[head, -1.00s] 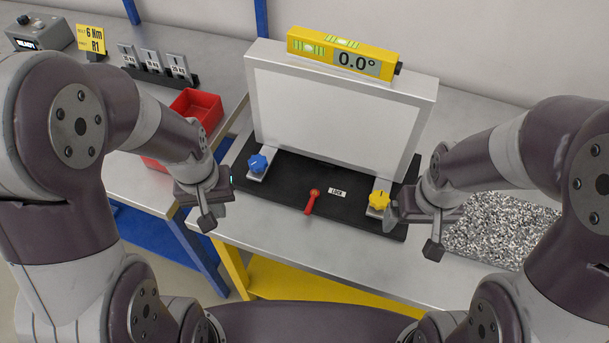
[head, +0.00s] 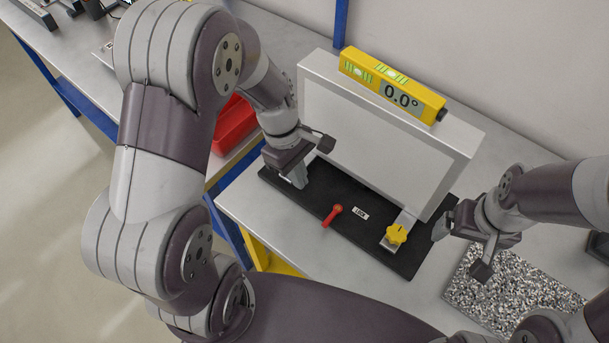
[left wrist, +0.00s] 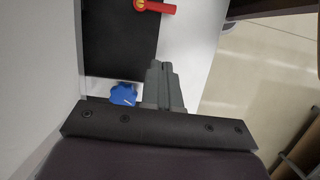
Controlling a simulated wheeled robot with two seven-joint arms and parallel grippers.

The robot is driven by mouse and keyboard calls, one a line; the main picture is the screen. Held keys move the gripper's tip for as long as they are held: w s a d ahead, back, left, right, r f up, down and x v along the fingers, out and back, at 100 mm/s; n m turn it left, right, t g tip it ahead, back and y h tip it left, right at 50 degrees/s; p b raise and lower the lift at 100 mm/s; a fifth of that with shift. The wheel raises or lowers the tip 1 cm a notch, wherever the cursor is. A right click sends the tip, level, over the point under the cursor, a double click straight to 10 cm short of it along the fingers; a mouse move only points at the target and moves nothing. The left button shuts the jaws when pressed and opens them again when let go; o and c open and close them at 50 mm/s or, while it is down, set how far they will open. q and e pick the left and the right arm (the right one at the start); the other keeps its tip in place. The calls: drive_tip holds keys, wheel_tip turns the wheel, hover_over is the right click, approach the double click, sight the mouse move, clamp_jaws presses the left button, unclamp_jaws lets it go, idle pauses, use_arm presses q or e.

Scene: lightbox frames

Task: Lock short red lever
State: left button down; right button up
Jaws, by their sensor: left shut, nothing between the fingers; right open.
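The short red lever (head: 332,216) is on the black base plate (head: 312,206), its handle slanting toward the plate's front edge. The LOCK label (head: 360,213) lies just right of it, and the handle does not point at the label. My left gripper (head: 299,180) is shut and empty, low over the plate's left end, left of the lever and apart from it. In the left wrist view the lever (left wrist: 157,7) shows at the top edge, and the blue knob (left wrist: 123,94) sits beside my shut fingers (left wrist: 162,82). My right gripper (head: 442,228) is open, near the plate's right end.
The yellow knob (head: 396,235) stands on the plate's right end. Behind the plate stands a grey-white panel (head: 390,145) with a yellow level (head: 392,85) reading 0.0° on top.

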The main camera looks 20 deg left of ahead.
sight(332, 216)
use_arm(q)
drive_tip(key=x, duration=0.6)
drive_tip(key=shift+a, duration=0.1)
drive_tip(key=d, duration=0.1)
drive_tip(key=s+d+f, duration=0.1)
drive_tip(key=d, duration=0.1)
drive_tip(key=shift+f, duration=0.2)
drive_tip(key=shift+s+d+f, duration=0.1)
drive_tip(key=shift+s+d, duration=0.2)
drive_tip(key=shift+d, duration=0.1)
drive_tip(key=shift+w, duration=0.1)
